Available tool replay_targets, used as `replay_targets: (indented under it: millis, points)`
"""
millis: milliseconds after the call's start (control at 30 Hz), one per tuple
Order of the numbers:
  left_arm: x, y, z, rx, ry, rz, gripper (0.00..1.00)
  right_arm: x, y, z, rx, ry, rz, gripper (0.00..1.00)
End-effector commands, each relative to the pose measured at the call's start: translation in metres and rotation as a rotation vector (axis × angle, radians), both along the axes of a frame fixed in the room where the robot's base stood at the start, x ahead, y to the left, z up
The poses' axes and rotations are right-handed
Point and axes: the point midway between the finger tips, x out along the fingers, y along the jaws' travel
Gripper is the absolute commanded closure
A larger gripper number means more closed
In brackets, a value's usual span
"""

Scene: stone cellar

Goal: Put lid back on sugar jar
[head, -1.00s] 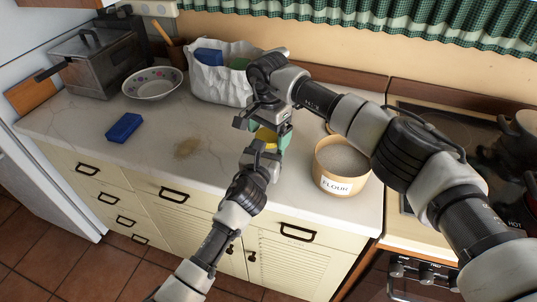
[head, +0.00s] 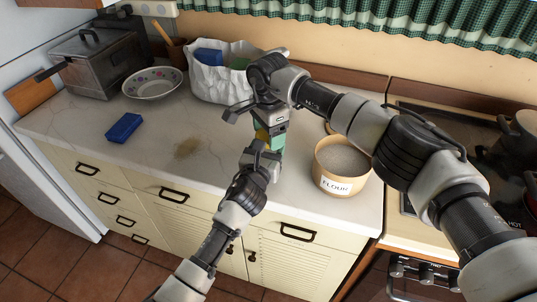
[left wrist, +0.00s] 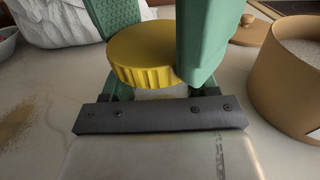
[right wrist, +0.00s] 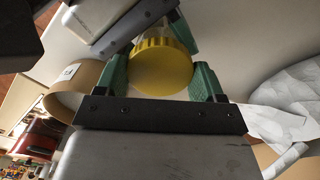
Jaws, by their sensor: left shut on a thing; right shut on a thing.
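The yellow ribbed lid (right wrist: 163,66) is between the green fingers of my right gripper (right wrist: 162,84), which is shut on it. It also shows in the left wrist view (left wrist: 142,52) and as a small yellow patch in the head view (head: 262,135). My left gripper (head: 269,150) is below, shut on the sugar jar, which is mostly hidden by fingers and lid. A little of the pale jar shows beside the lid in the right wrist view (right wrist: 153,31). The lid is right at the jar's mouth; I cannot tell whether it is fully seated.
An open flour tub (head: 340,172) stands just right of the grippers, a tan lid (left wrist: 249,30) behind it. A white bag-like holder (head: 212,88) stands behind. A blue block (head: 124,127) and patterned bowl (head: 152,84) are at left. A brown patch (head: 187,148) marks the counter.

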Motion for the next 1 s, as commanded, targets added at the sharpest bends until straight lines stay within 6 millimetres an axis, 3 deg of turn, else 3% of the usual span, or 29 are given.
replay_targets:
  millis: [700,900,933,1000]
  points:
    - [-0.0002,-0.0004,-0.0002,0.0,0.0,-0.001,1.0,0.0001,-0.0001,-0.0004,0.001,-0.001,-1.364,0.6]
    - [-0.0002,-0.0004,-0.0002,0.0,0.0,-0.001,1.0,0.0001,-0.0001,-0.0005,0.001,-0.001,-1.415,0.6]
    - [-0.0002,-0.0004,-0.0002,0.0,0.0,-0.001,1.0,0.0001,-0.0001,-0.0005,0.001,-0.001,-1.414,0.27]
    - [-0.0002,-0.0004,-0.0002,0.0,0.0,-0.001,1.0,0.0001,-0.0001,-0.0005,0.001,-0.001,-1.414,0.16]
